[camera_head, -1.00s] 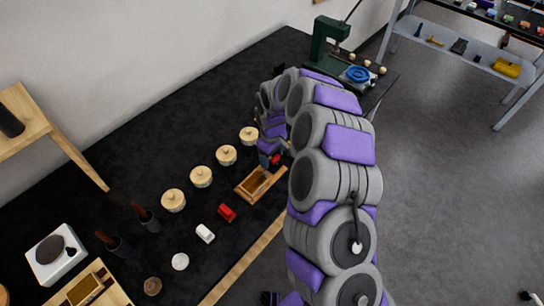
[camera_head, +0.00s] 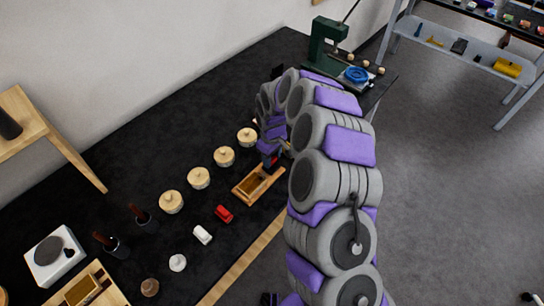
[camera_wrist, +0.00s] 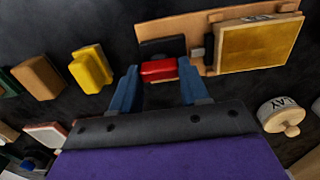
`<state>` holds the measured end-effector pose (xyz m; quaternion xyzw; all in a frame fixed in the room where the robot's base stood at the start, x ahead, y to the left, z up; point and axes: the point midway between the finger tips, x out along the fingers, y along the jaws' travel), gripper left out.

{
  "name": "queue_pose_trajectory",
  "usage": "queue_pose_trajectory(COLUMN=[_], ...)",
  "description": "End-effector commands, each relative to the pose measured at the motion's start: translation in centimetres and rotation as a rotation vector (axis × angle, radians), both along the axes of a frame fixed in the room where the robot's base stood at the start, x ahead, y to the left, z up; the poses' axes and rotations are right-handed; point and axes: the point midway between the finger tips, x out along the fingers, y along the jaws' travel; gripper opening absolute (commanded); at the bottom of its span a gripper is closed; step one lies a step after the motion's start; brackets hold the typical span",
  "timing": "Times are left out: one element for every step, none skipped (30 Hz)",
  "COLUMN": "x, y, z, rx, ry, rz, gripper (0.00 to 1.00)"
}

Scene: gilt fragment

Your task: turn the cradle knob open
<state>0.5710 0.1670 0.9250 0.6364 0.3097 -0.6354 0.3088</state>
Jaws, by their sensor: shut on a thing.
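The cradle is a wooden tray with a gold-brown panel; its frame (camera_head: 240,193) lies on the dark bench in the head view, left of my arm. In the wrist view its board (camera_wrist: 225,15) is at the top, with the gold panel (camera_wrist: 258,45) at right. A red knob (camera_wrist: 159,71) sits at the board's edge beside a black block. My gripper (camera_wrist: 160,80) has its two blue fingers on either side of the red knob and is shut on it. In the head view my gripper (camera_head: 272,158) is at the cradle's far end, partly hidden by my arm.
Several lidded round pots (camera_head: 198,178) stand in a row left of the cradle. A red block (camera_head: 224,214) and a white block (camera_head: 203,234) lie nearer. A yellow block (camera_wrist: 90,69) shows in the wrist view. A green press (camera_head: 328,42) stands at the far end.

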Motion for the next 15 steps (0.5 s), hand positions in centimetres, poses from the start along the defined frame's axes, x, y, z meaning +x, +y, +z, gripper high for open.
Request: queue_pose_trajectory(x=[-0.16, -0.17, -0.19, -0.20, -0.22, -0.23, -0.24, -0.25, -0.24, -0.24, -0.24, -0.24, -0.20, -0.18, -0.18], y=[-0.18, -0.21, -0.24, -0.25, -0.28, -0.30, -0.32, -0.35, -0.41, -0.45, -0.45, -0.46, -0.50, -0.51, -0.51], z=[-0.07, -0.07, -0.05, -0.04, -0.03, -0.01, 0.01, 0.04, 0.07, 0.09, 0.11, 0.14, 0.18, 0.21, 0.23], rx=[-0.003, -0.004, -0.004, -0.004, -0.004, -0.005, -0.005, -0.006, -0.006, -0.007, -0.006, -0.005, -0.006, -0.006, -0.005], ry=[0.006, 0.007, 0.007, 0.007, 0.007, 0.008, 0.008, 0.009, 0.009, 0.008, 0.009, 0.008, 0.007, 0.006, 0.006], rz=[-0.004, -0.007, -0.013, -0.019, -0.027, -0.038, -0.050, -0.064, -0.083, -0.101, -0.119, -0.147, -0.169, -0.192, -0.226], gripper=[0.14, 0.14, 0.14, 0.14, 0.14, 0.14, 0.14, 0.14, 0.14, 0.14, 0.14, 0.14, 0.14, 0.14, 0.14])
